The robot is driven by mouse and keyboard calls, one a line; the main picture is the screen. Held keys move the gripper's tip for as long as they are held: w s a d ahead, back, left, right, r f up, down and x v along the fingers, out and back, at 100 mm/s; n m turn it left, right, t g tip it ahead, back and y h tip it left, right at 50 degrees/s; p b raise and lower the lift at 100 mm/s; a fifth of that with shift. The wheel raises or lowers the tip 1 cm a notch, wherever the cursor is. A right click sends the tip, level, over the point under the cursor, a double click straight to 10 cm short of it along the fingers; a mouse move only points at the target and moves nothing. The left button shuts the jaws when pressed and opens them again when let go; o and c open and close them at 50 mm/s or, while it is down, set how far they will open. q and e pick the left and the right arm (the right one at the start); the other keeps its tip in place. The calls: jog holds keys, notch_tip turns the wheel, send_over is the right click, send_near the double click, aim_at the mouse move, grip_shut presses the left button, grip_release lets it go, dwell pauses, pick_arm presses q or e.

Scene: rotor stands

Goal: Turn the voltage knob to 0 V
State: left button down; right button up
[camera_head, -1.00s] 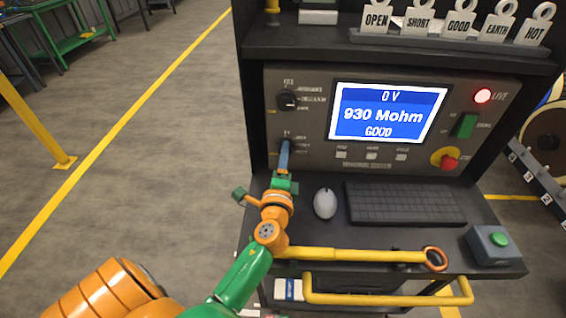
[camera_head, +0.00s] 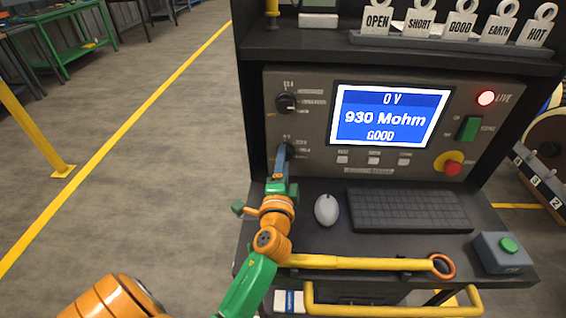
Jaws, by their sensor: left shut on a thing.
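The voltage knob (camera_head: 288,148) is the lower of two dark knobs on the left of the grey tester panel (camera_head: 310,155). My left gripper (camera_head: 282,158) reaches up to it and is shut on it; the fingers hide most of the knob, so its pointer cannot be read. The screen (camera_head: 390,117) reads "0 V", "930 Mohm" and "GOOD". The upper knob (camera_head: 287,103) is free. My right gripper does not show.
A mouse (camera_head: 326,209) and a keyboard (camera_head: 410,209) lie on the shelf right of my left arm. A yellow bar (camera_head: 350,262) crosses the front. A red light (camera_head: 486,98) glows beside "LIVE". A green-button box (camera_head: 502,252) stands at right.

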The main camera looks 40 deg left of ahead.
pick_arm(q)
jog(key=shift+r, duration=0.15)
jog(key=shift+c, duration=1.9)
grip_release()
jog(key=shift+w, duration=0.1)
jog(key=b+v, duration=0.1)
jog(key=v, duration=0.2)
jog(key=b+v, duration=0.1)
jog(key=v, duration=0.2)
jog(key=shift+s+d+f, duration=0.15)
jog(key=shift+s+f, duration=0.1)
jog(key=shift+s, duration=0.1)
jog(key=shift+s+d+r, duration=0.1)
jog(key=shift+s+d, duration=0.05)
jog(key=shift+s, duration=0.05)
